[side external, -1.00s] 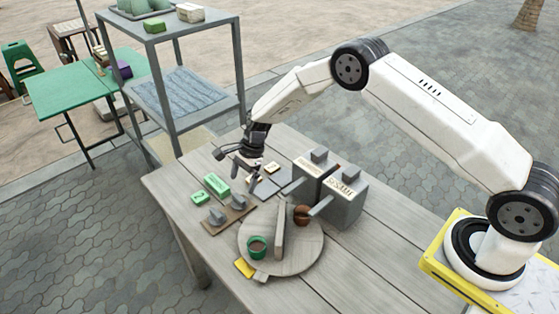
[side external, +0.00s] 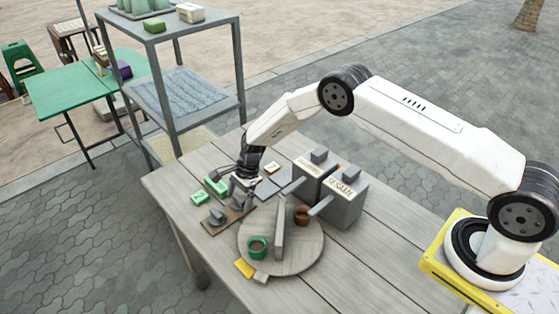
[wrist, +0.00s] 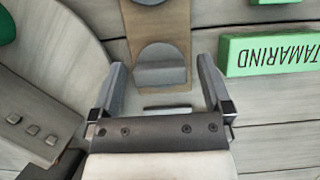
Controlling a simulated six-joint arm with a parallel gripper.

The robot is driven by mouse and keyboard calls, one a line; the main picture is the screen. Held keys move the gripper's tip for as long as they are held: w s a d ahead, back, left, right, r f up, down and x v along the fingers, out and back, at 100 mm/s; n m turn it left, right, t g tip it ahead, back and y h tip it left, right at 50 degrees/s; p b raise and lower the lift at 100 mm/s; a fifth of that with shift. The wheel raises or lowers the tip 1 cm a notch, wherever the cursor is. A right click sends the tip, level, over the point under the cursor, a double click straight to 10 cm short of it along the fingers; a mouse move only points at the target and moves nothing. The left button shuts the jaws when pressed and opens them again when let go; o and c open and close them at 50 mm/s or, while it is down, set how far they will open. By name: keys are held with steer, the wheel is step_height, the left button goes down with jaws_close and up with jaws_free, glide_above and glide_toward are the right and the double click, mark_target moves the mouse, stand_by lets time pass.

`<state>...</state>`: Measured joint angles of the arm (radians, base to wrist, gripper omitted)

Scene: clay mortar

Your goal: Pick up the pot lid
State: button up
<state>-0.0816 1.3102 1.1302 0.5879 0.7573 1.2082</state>
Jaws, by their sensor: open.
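I cannot tell for certain which thing is the pot lid. A brown wooden strip (wrist: 179,14) bears two small grey pieces with raised grips, possibly lids. One grey piece (wrist: 160,66) lies between and just beyond the fingertips of my gripper (wrist: 162,88) in the wrist view. The fingers are apart with nothing between them. The other grey piece (side external: 217,215) sits at the strip's near end in the side view. There my gripper (side external: 240,188) is low over the far end of the strip (side external: 228,221) and partly hides the piece below.
A round board (side external: 300,250) holds a green cup (side external: 257,246) and a long grey bar (side external: 280,229). Grey lidded boxes (side external: 346,202) stand right of my gripper. A green TAMARIND block (wrist: 268,54) lies close to the right finger.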

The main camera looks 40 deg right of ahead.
steer(key=shift+a+f, duration=0.1)
steer(key=shift+f, duration=0.2)
steer(key=c, duration=1.2)
